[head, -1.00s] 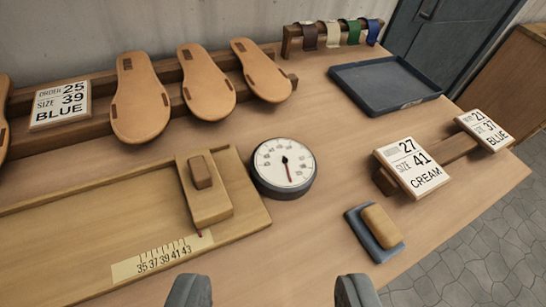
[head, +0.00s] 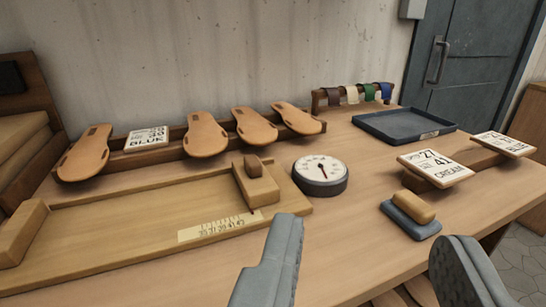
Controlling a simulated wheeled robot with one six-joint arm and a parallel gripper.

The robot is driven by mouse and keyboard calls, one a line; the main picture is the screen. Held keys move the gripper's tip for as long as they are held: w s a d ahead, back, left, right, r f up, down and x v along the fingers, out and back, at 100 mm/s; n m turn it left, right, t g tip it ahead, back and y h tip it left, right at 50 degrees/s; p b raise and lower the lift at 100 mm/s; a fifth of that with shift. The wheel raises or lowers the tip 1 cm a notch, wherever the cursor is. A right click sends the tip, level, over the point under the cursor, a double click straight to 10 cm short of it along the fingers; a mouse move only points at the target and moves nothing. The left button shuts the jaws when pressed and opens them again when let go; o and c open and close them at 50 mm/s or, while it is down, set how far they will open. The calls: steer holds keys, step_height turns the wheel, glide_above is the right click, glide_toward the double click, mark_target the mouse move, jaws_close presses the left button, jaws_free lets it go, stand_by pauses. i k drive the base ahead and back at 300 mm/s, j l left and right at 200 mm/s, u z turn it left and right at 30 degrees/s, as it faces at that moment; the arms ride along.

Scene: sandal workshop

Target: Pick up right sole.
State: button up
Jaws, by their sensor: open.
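Several tan soles with dark slots lean on a wooden rack at the back left of the table. They are a far-left sole (head: 84,154), a sole (head: 206,135) right of the white order card, a sole (head: 254,125), and a rightmost sole (head: 298,118). I cannot tell from markings which of them is a right sole. My gripper (head: 375,270) is open and empty at the bottom of the view. Its two grey fingers are wide apart, in front of the rack and well short of the soles.
A sizing board (head: 120,238) with a sliding block (head: 256,180) lies before the rack. Clear tabletop lies between.

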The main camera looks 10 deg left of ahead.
mark_target(90, 155)
steer(key=j+u, duration=0.1)
steer(key=u, duration=0.65)
steer(key=j+u, duration=0.15)
steer(key=u, duration=0.25)
